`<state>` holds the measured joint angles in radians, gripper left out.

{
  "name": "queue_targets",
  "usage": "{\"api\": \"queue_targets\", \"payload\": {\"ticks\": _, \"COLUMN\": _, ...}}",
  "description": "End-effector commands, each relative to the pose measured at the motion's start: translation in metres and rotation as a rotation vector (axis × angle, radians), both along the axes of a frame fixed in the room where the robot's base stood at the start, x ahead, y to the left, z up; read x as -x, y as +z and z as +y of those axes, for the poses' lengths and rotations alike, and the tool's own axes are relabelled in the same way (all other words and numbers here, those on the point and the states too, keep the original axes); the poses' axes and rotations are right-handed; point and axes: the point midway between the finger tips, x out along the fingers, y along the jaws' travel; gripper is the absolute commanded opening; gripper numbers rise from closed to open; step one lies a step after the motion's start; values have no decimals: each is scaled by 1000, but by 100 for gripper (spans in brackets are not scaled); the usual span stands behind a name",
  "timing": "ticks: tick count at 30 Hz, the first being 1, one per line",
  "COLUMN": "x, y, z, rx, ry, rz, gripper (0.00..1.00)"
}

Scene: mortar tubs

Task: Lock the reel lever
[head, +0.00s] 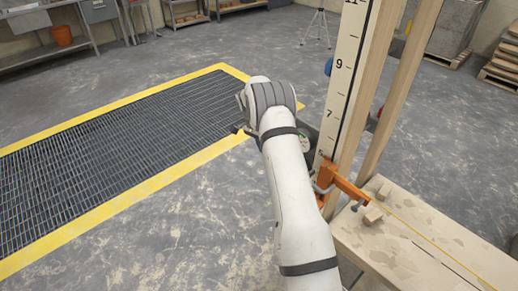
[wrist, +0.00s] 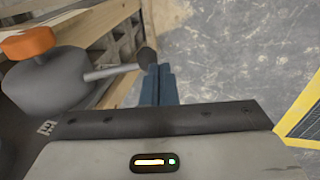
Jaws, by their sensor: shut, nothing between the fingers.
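The reel (wrist: 48,82) is a grey rounded body with an orange cap (wrist: 28,42) at the left of the wrist view. Its lever (wrist: 112,72) is a thin pale rod that sticks out to the right and ends in a dark knob (wrist: 147,56). My gripper (wrist: 160,70) is shut and empty, its blue fingers side by side. The fingertips are right beside the knob, just below and to its right; I cannot tell whether they touch. In the head view my arm hides most of the reel area.
A wooden post with a numbered scale (head: 345,80) stands right of my arm. An orange clamp (head: 340,184) and a yellow line (head: 425,235) are by a wooden bench (head: 425,245). A yellow-edged floor grate (head: 110,150) lies left. Open floor is in front.

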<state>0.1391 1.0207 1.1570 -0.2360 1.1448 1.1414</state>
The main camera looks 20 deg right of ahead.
Motion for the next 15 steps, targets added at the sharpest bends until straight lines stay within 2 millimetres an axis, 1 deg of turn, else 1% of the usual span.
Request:
{"api": "queue_targets", "payload": {"ticks": 6, "x": 0, "y": 11, "z": -1, "rx": 0, "ry": -2, "rz": -1, "gripper": 0}}
{"api": "queue_targets", "payload": {"ticks": 15, "x": 0, "y": 12, "z": -2, "rx": -1, "ry": -2, "rz": 0, "gripper": 0}}
